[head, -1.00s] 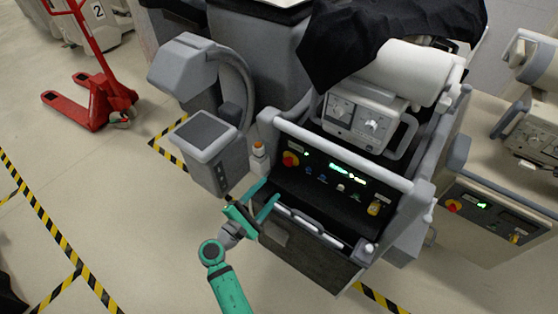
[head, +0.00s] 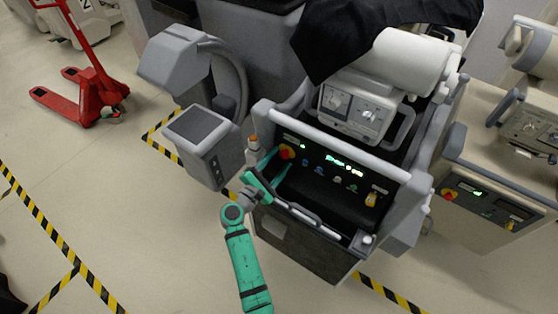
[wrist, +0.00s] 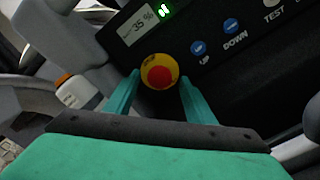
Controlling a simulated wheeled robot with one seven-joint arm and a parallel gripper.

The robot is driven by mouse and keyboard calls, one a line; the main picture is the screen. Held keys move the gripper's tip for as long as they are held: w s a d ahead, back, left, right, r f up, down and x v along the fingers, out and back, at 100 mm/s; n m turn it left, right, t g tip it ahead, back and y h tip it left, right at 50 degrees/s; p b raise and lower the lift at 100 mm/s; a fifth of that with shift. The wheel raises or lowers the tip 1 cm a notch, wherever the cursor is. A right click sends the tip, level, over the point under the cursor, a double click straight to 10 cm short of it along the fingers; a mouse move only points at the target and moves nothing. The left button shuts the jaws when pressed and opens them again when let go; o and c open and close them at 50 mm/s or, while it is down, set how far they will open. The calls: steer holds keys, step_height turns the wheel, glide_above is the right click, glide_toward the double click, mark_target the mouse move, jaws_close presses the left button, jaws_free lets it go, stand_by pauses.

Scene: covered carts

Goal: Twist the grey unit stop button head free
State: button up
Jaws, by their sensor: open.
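The grey unit (head: 345,158) stands in the middle of the head view, with a dark control panel under its front handle bar. Its stop button head (head: 287,152) is red on a yellow surround at the panel's left end. In the wrist view the red stop button head (wrist: 160,77) shows whole, between and just beyond my fingertips. My gripper (head: 279,166) is open and empty, one green finger (wrist: 124,95) on each side of the button. I cannot tell whether the fingers touch the panel.
UP and DOWN blue buttons (wrist: 197,47) and a small display (wrist: 137,26) lie close by on the panel. A white bottle-like part with an orange top (head: 252,148) stands left of the panel. A second, beige unit (head: 495,205) with its own red button is at right.

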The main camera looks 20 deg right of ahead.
steer(key=shift+w+d, duration=0.2)
steer(key=c, duration=1.1)
steer(key=shift+m, duration=3.2)
steer(key=shift+a, duration=0.1)
